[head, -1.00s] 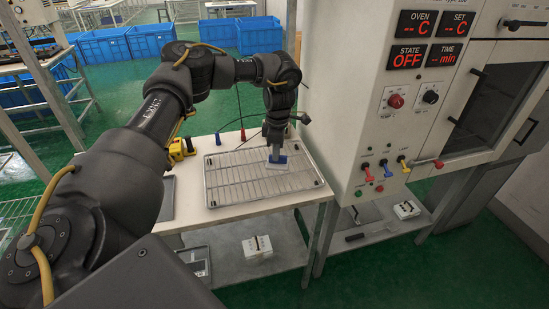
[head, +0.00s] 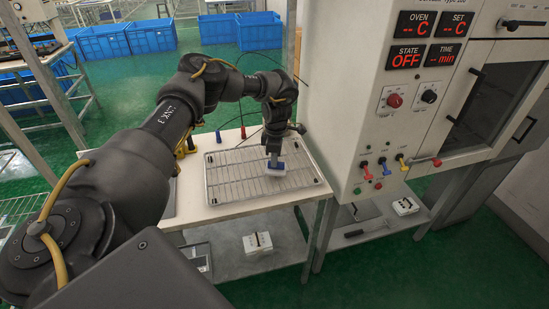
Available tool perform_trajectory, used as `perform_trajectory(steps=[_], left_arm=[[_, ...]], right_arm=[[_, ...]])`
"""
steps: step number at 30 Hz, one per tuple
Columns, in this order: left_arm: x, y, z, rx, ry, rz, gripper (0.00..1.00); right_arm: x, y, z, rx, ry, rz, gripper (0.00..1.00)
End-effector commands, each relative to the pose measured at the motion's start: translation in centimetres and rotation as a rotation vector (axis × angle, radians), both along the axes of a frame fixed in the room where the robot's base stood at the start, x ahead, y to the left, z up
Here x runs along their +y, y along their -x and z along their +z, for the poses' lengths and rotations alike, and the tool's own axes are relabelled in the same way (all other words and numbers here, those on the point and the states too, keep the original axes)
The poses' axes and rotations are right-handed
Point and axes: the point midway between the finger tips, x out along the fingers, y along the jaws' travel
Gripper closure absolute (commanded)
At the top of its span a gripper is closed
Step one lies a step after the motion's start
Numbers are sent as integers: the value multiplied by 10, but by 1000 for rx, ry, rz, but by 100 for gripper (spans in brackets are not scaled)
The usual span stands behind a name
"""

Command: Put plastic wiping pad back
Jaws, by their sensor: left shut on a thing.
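A small blue and white wiping pad (head: 275,169) is at the tip of my left gripper (head: 274,158), over the right-hand part of a wire rack tray (head: 232,176) on the white table. My left gripper points down and is shut on the pad. I cannot tell whether the pad touches the rack. My right gripper is not in view.
The oven cabinet (head: 362,60) with its knobs and coloured switches stands close to the right of the tray. A red-handled tool (head: 243,132) and a yellow-black item (head: 187,147) lie behind and left. A shelf below holds a white box (head: 257,243). Blue crates (head: 104,45) stand far back.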

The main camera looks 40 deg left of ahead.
Motion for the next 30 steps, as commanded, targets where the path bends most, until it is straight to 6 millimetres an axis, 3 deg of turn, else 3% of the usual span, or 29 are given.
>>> perform_trajectory(steps=[2,3,8,20,30], left_arm=[[0,0,-3,0,0,0,100],[0,0,-4,0,0,0,87],[0,0,-3,0,0,0,67],[0,-1,6,-3,1,0,67],[-2,-3,73,-5,0,1,67]], right_arm=[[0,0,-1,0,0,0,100],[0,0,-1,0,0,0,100],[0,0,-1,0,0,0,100],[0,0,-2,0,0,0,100],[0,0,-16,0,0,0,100]])
